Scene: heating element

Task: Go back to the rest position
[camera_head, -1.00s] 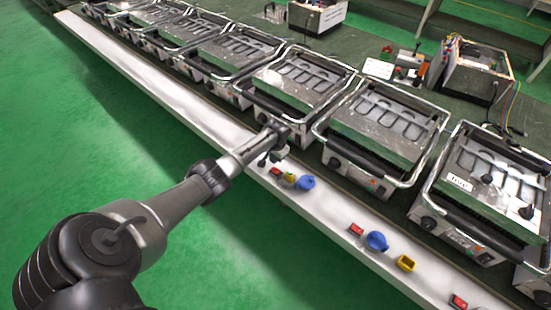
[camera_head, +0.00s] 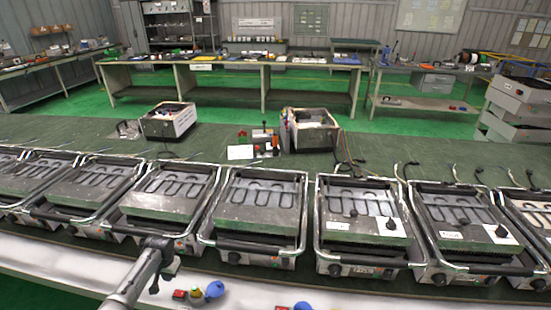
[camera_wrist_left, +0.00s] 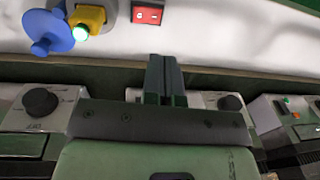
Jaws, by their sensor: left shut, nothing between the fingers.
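My left gripper (camera_head: 160,256) shows at the lower left of the head view, over the white ledge in front of the row of grill-like heating appliances (camera_head: 262,205). In the left wrist view its two dark fingers (camera_wrist_left: 164,72) lie together with nothing between them. They are seen against the white ledge (camera_wrist_left: 235,35) and the dark strip along its edge. Part of my left arm (camera_head: 128,290) comes in from the bottom edge. My right arm and gripper are not in view.
On the ledge near the gripper are a blue knob (camera_head: 215,289), a yellow button (camera_head: 196,291) and a red switch (camera_head: 180,294). Two open-topped boxes (camera_head: 168,122) (camera_head: 312,130) stand on the green bench behind. Grey boxes are stacked at the right (camera_head: 515,110).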

